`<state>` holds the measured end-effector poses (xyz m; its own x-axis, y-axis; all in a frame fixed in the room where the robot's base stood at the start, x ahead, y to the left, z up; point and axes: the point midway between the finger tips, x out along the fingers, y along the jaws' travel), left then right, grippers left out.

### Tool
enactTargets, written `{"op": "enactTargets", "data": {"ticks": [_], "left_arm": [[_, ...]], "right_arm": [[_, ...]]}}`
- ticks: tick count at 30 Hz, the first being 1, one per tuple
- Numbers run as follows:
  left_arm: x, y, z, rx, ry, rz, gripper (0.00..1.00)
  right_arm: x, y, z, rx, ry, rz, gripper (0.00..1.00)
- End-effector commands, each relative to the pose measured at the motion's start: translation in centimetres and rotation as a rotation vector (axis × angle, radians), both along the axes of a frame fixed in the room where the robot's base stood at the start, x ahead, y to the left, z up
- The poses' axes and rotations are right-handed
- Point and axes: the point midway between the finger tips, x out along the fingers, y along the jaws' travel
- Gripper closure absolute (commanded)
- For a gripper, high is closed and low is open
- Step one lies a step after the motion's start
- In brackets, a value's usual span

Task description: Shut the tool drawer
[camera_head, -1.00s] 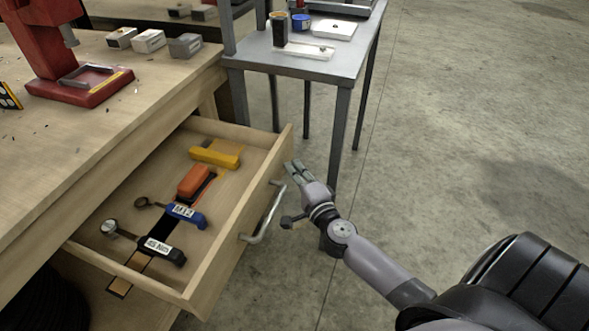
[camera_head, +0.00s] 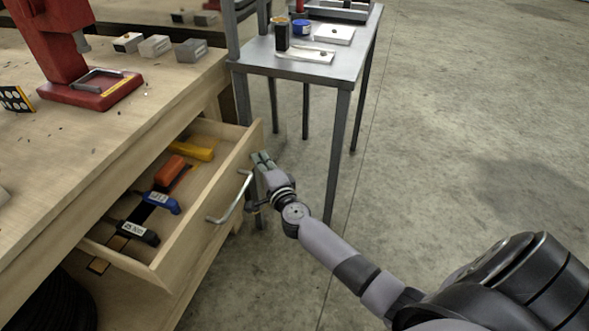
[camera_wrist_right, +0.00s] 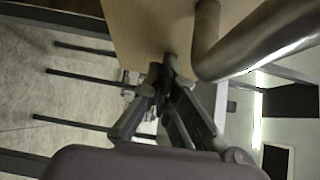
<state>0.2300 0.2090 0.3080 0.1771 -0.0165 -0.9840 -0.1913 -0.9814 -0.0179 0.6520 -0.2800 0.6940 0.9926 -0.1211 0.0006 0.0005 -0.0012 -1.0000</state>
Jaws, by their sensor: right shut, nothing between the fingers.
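The tool drawer (camera_head: 205,215) is a wooden drawer under the workbench, partly open. It holds a yellow tool (camera_head: 192,149), an orange-handled tool (camera_head: 169,170) and tools with blue and black labelled handles (camera_head: 160,201). A metal bar handle (camera_head: 236,196) is on its front. My right gripper (camera_head: 262,158) is shut and empty at the drawer front, beside the far end of the handle. In the right wrist view the closed fingers (camera_wrist_right: 170,70) point at the wooden front, next to the handle (camera_wrist_right: 207,40); contact looks likely but is partly hidden. My left gripper is not visible.
The workbench top (camera_head: 130,120) carries a red press (camera_head: 90,88) and small grey blocks (camera_head: 155,46). A grey metal table (camera_head: 345,68) with small containers stands behind the drawer. The concrete floor on the right (camera_head: 450,150) is clear.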

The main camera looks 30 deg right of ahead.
Motion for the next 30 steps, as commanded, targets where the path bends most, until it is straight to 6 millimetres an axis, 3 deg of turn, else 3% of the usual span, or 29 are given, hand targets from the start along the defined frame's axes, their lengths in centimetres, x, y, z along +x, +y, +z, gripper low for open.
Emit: {"op": "enactTargets", "data": {"ticks": [4, 8, 15, 24, 30], "left_arm": [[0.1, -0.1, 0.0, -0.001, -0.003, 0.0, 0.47], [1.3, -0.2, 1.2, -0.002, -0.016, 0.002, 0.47], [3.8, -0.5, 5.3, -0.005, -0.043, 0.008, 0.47], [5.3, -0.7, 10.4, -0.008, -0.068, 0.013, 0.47], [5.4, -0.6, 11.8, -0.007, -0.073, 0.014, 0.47]], "right_arm": [[3.6, 2.8, 0.0, 0.004, -0.001, 0.001, 1.0], [6.3, 5.0, -0.1, 0.003, -0.002, 0.001, 1.0], [10.1, 7.9, -0.3, 0.002, -0.001, 0.001, 1.0], [12.8, 10.0, -0.2, 0.001, -0.001, 0.0, 1.0], [13.5, 10.4, -0.1, -0.001, -0.001, -0.001, 1.0]]}}
